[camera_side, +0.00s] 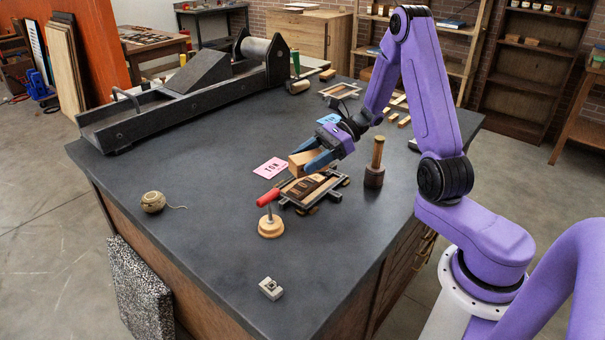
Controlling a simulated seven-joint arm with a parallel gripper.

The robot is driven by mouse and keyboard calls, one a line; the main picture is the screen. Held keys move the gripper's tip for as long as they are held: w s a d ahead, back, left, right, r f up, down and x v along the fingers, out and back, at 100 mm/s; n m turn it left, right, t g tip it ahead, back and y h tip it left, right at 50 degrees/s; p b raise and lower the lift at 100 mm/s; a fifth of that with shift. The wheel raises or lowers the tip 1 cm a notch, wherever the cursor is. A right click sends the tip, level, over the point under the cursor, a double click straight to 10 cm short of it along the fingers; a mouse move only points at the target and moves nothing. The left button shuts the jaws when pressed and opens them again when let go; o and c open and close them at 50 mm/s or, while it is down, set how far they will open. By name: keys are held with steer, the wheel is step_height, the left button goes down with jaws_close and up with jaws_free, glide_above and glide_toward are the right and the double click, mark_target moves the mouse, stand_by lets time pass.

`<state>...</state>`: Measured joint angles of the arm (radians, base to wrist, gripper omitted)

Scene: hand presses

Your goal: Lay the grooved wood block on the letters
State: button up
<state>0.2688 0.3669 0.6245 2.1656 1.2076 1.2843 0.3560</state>
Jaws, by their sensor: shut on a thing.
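The wood block (299,163) is light brown and held in my gripper (312,160). My gripper's blue fingers are shut on it from the right side. The block is above the far left part of a small dark-framed tray (312,206). The letters (303,187) are dark brown blocks set in that tray, partly hidden under the block and fingers. A gap between the block and the letters is hard to judge. The block's groove cannot be made out.
A red-handled tool with a round wooden base (270,226) stands close to the tray's near left. A wooden mallet (375,165) stands upright to the right. A pink printed card (270,167) lies left. A large dark press (190,90) is at the back left. The table's front left is mostly clear.

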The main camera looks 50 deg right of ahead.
mark_target(303, 185)
steer(key=shift+w+d+f, duration=0.1)
steer(key=shift+w+f, duration=0.85)
steer(key=shift+f, duration=0.2)
steer(key=shift+w+f, duration=0.15)
steer(key=shift+f, duration=1.6)
steer(key=shift+f, duration=0.1)
steer(key=o, duration=1.1)
